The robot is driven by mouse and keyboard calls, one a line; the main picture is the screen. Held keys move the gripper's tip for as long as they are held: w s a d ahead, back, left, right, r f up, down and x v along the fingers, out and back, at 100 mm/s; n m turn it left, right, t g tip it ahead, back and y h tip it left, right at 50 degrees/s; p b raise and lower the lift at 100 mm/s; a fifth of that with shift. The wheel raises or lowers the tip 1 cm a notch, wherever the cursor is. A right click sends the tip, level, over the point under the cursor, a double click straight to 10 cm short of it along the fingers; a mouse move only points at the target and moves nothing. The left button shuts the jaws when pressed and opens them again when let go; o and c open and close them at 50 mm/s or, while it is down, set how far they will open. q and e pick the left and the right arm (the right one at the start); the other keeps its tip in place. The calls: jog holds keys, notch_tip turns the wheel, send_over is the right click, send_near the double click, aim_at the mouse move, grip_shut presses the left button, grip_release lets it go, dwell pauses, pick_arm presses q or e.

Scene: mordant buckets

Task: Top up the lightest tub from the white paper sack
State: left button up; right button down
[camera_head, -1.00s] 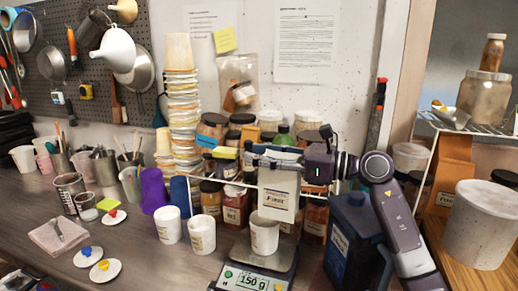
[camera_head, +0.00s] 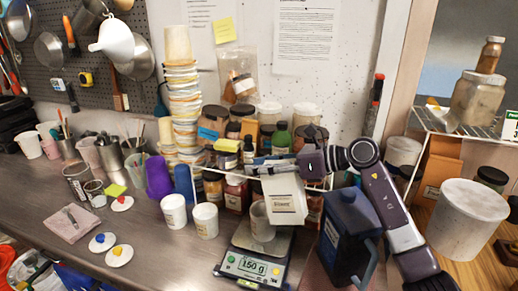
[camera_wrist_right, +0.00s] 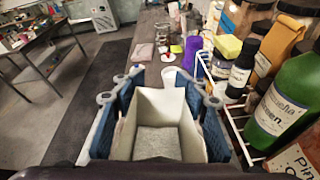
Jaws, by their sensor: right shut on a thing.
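My right gripper (camera_head: 262,165) is shut on the white paper sack (camera_head: 285,205). The sack is tilted a little, above and just right of the tub on the scale. In the right wrist view, blue fingers (camera_wrist_right: 157,90) flank the open sack (camera_wrist_right: 125,140), with pale powder inside. The white tub (camera_head: 261,226) stands on the scale (camera_head: 246,262), which reads 150 g; the sack partly covers this tub. Two more white tubs, one at left (camera_head: 174,213) and one nearer the scale (camera_head: 205,221), stand on the bench. My left gripper is out of view.
A dark blue canister (camera_head: 347,240) stands right of the scale. Jars crowd a wire rack (camera_head: 205,170) behind the sack. A purple cup (camera_head: 158,177) and stacked cups (camera_head: 181,100) stand at the back.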

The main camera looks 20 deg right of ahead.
notch_tip(320, 180, down, 10)
jog(key=m+g+h+p, duration=0.3)
jog(key=g+h+p, duration=0.1)
jog(key=g+p, duration=0.2)
jog(key=shift+r+g+h, duration=0.2)
jog(key=shift+g+h, duration=0.2)
jog(key=shift+g, duration=0.4)
dwell(0.9)
jog(key=shift+a+f+g+b, duration=0.1)
jog(key=shift+f+g+b, duration=0.2)
jog(key=shift+f+b, duration=0.3)
jog(key=shift+r, duration=0.15)
dwell(0.7)
jog(key=shift+f+m+g+h+b, duration=0.35)
jog(key=shift+f+b, duration=0.2)
jog(key=shift+b, duration=0.55)
